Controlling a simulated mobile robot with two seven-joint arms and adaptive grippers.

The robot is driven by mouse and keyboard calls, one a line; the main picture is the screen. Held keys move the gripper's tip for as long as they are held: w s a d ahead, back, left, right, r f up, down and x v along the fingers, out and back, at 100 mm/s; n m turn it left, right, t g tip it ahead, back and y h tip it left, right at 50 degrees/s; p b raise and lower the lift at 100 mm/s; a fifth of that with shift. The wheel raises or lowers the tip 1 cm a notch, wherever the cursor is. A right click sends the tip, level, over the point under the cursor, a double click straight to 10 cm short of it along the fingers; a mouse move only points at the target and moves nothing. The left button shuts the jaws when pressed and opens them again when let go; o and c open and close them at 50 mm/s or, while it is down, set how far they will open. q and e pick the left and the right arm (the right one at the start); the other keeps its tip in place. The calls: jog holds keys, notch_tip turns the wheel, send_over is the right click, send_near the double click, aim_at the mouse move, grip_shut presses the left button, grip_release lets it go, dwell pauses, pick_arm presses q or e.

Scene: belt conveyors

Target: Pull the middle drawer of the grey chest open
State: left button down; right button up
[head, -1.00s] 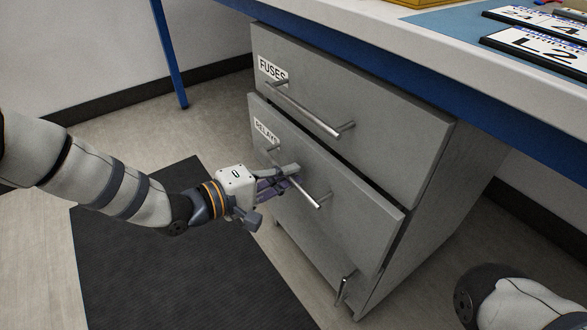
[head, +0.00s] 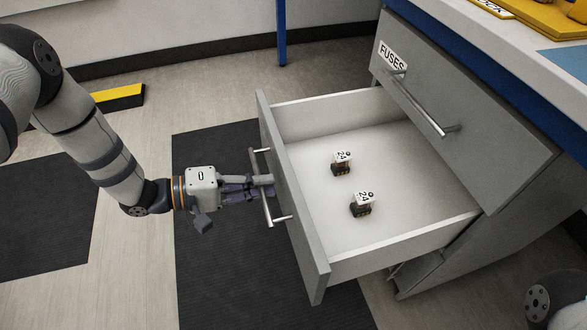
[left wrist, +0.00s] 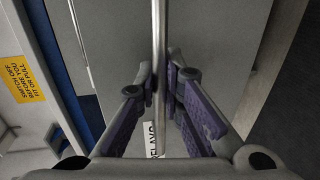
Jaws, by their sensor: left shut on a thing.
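The grey chest (head: 477,110) stands under the bench at the right of the head view. Its middle drawer (head: 292,215) is pulled far out, and its white inside shows. Two small relays, (head: 342,163) and (head: 361,204), stand on the drawer floor. My left gripper (head: 268,186) is shut on the drawer's bar handle (head: 281,219). In the left wrist view the bar handle (left wrist: 159,40) runs between the fingers, with part of the RELAYS label (left wrist: 154,141) below. The top drawer (head: 470,115), labelled FUSES, is shut. My right gripper is out of view.
The bench top (head: 520,50) overhangs the chest at the upper right. A blue bench leg (head: 281,30) stands behind. Dark mats (head: 215,250) lie on the floor before the chest. A yellow-and-black block (head: 118,98) lies at the left.

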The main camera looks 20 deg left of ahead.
pick_arm(q)
jog(key=f+v, duration=0.1)
jog(key=v, duration=0.5)
jog(key=shift+p, duration=0.45)
jog(key=c, duration=1.7)
grip_release()
jog(key=shift+s+a, duration=0.1)
jog(key=v, duration=1.2)
